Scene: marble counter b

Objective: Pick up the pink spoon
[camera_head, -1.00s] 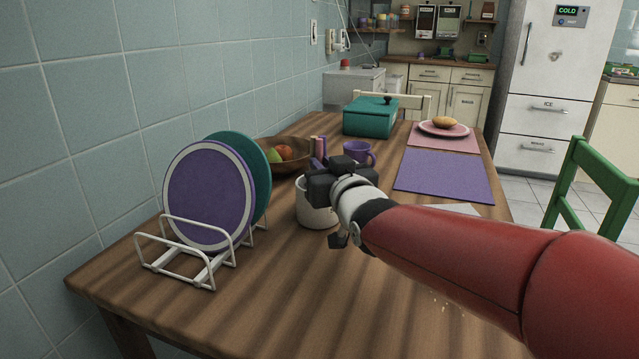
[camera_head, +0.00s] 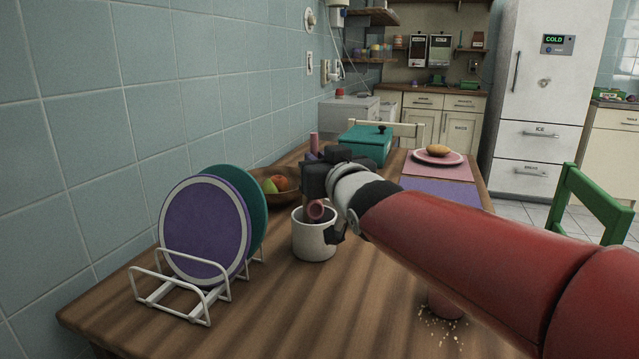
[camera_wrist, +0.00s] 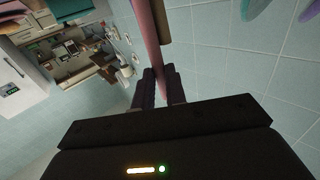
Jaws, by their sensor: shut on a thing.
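The pink spoon (camera_head: 317,211) is held by my gripper (camera_head: 314,188). Its pink end hangs at the mouth of the white pot (camera_head: 314,243), and a pink handle top (camera_head: 314,140) shows above the gripper. In the wrist view my gripper (camera_wrist: 160,88) is shut on the pink spoon (camera_wrist: 151,30), which runs up out of the frame. The spoon's middle is hidden by the gripper. I cannot tell whether its lower end is clear of the pot's rim.
A white rack (camera_head: 190,306) with purple (camera_head: 203,229) and teal (camera_head: 247,190) plates stands left. A reddish cylinder (camera_head: 446,306) and crumbs (camera_head: 440,330) are below my arm.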

